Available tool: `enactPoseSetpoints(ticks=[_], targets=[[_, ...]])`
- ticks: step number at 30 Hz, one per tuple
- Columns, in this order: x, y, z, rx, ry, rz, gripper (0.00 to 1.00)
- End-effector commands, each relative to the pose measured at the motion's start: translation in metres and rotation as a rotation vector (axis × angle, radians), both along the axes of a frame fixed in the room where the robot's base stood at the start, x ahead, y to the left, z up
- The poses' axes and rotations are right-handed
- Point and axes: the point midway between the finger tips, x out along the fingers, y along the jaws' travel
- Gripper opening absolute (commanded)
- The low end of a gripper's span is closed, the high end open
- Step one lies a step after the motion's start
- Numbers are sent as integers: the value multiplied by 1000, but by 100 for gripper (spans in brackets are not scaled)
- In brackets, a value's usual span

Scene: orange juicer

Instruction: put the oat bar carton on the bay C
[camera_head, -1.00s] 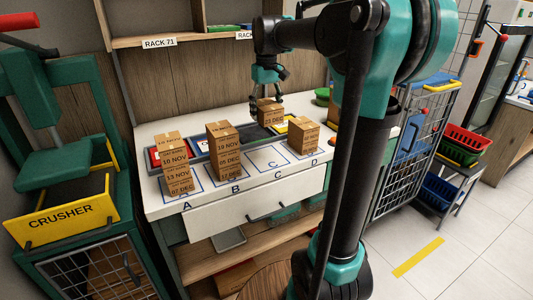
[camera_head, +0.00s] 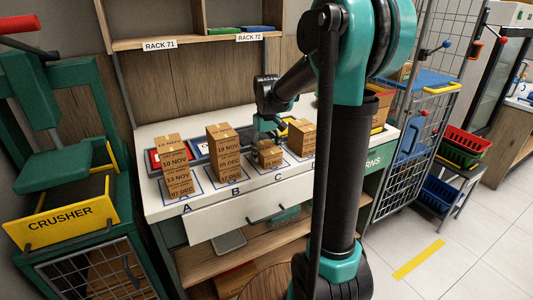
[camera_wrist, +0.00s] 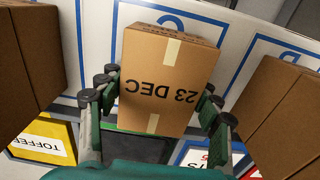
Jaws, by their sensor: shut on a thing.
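The carton marked 23 DEC (camera_head: 268,155) is brown cardboard with a pale tape strip. It is upright at bay C (camera_head: 279,172), a blue outline on the white counter. I cannot tell whether its base touches the counter. My gripper (camera_head: 267,132) is shut on this carton from behind and above. In the wrist view the carton (camera_wrist: 168,75) sits between the fingers of my gripper (camera_wrist: 157,105). Part of the blue outline shows beyond the carton there. No oat bar name is readable on it.
Carton stacks stand on bay A (camera_head: 175,168) and bay B (camera_head: 224,152), left of the held carton. Another carton (camera_head: 301,137) stands close on its right, at bay D. Coloured label plates lie behind, including a yellow TOFFEE plate (camera_wrist: 45,140). A wire cage (camera_head: 410,150) stands right.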

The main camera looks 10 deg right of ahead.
Motion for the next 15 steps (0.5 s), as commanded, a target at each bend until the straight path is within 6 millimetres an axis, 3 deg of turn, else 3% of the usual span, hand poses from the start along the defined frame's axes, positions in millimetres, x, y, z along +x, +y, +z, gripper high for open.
enactPoseSetpoints(ticks=[10, 11, 15], targets=[[0, 0, -3, 0, 0, 0, 23], [0, 0, -3, 0, 0, 0, 66], [0, 0, -3, 0, 0, 0, 84]])
